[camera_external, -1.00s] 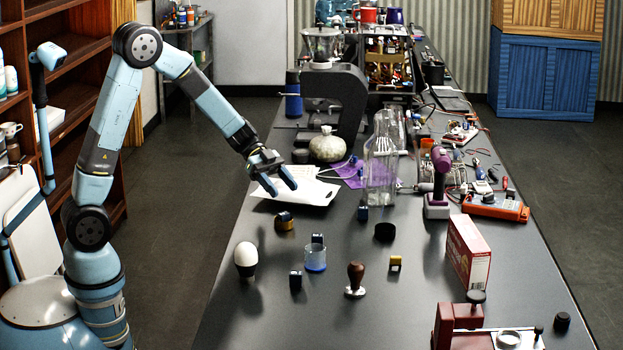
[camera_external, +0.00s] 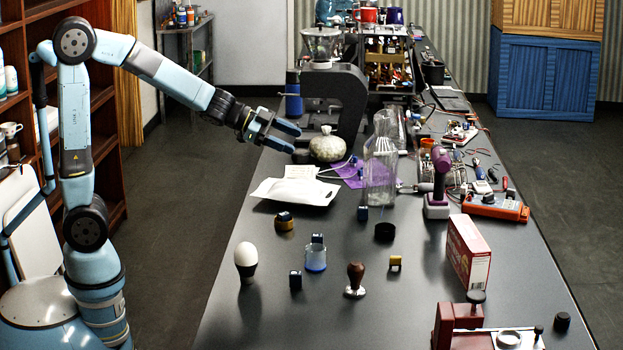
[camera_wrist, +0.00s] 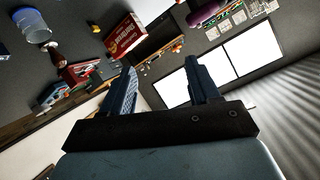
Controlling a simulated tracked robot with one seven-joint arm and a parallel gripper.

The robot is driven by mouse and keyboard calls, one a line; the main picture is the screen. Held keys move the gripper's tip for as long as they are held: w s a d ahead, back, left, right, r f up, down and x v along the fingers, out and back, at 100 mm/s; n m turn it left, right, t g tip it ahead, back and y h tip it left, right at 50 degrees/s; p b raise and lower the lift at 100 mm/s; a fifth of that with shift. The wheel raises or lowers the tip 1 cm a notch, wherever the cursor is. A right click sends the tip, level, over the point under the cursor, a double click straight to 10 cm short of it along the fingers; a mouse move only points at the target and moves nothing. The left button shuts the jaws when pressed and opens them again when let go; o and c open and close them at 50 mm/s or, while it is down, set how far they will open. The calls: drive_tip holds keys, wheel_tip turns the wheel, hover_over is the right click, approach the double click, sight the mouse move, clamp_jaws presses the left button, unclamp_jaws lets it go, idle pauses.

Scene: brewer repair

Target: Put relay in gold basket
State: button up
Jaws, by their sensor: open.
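The gold basket (camera_external: 285,226) is a low gold ring on the table, left of the middle. A small dark blue block, which looks like a relay (camera_external: 285,215), sits in or on it; how deep I cannot tell. Similar dark blue blocks stand on the table (camera_external: 296,281), at a clear blue-bottomed cup (camera_external: 315,259), and near the glass bottle (camera_external: 362,213). My gripper (camera_external: 290,137) is raised beyond the basket, near the table's left edge, and points right. In the wrist view its two fingers (camera_wrist: 160,85) are apart with nothing between them.
An egg in a dark cup (camera_external: 246,262), a wooden tamper (camera_external: 355,281), a black ring (camera_external: 385,232) and a red box (camera_external: 468,252) stand on the table. A white packet (camera_external: 296,191) lies behind the basket. A grinder (camera_external: 335,100) stands near my gripper.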

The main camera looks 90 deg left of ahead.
drive_tip(key=s+d+r+n+g+y, duration=0.1)
drive_tip(key=s+d+r+n+y, duration=0.1)
drive_tip(key=s, duration=0.3)
drive_tip(key=s+d+r+n+g+y, duration=0.1)
drive_tip(key=s+d+r+n+y, duration=0.15)
drive_tip(key=s, duration=0.35)
drive_tip(key=s+d+f+g+h, duration=0.2)
drive_tip(key=s+d, duration=0.4)
drive_tip(key=s, duration=0.4)
drive_tip(key=s+d+f+g+h, duration=0.2)
drive_tip(key=s+d, duration=0.4)
drive_tip(key=s, duration=0.4)
drive_tip(key=shift+s+d+f+n+g, duration=0.15)
drive_tip(key=shift+d+f+n+g, duration=0.25)
drive_tip(key=shift+f+g, duration=0.35)
